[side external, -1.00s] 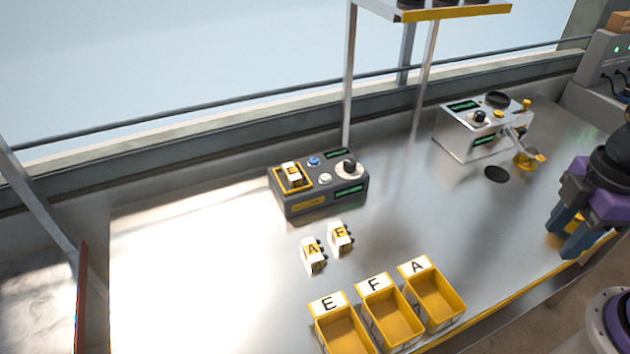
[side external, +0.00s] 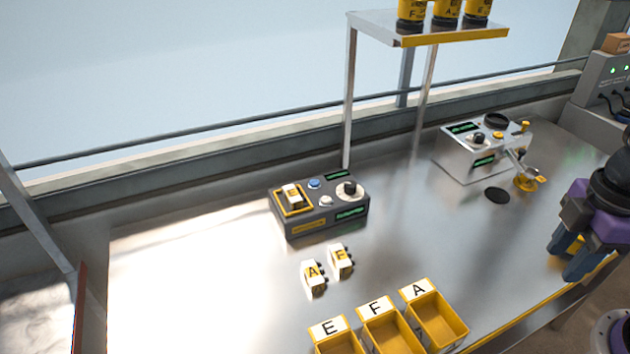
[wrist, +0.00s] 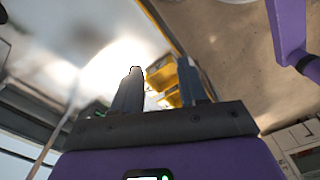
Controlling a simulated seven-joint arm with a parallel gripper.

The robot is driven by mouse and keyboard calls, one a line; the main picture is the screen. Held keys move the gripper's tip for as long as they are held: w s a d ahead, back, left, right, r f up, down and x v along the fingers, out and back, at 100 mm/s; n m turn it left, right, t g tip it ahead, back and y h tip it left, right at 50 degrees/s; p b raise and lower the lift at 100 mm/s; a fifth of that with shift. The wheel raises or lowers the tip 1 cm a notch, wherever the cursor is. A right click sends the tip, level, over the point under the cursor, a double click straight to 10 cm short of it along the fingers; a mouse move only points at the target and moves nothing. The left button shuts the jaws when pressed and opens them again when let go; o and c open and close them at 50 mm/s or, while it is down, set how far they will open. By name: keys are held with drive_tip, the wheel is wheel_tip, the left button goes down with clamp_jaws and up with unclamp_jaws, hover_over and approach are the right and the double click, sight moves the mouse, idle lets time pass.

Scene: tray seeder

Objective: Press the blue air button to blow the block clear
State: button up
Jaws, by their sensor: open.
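The blue air button (side external: 314,183) is on top of a dark grey control box (side external: 330,216) at the back middle of the table. A white block marked E (side external: 291,195) sits in the yellow-framed recess at the box's left. A white button (side external: 326,200) and a black-and-white knob (side external: 349,189) are to its right. My gripper (side external: 573,262) is at the far right near the table's front edge, well away from the box. Its blue fingers are apart and empty. In the wrist view my gripper (wrist: 160,85) points over the table, with blurred yellow shapes beyond it.
White blocks A (side external: 313,278) and F (side external: 340,261) stand in front of the box. Yellow bins E (side external: 340,346), F (side external: 362,328) and A (side external: 465,328) line the front. A silver machine (side external: 466,153) and a shelf of yellow canisters (side external: 445,39) are behind. The table's left side is clear.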

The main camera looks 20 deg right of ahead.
clamp_jaws()
idle(1.5)
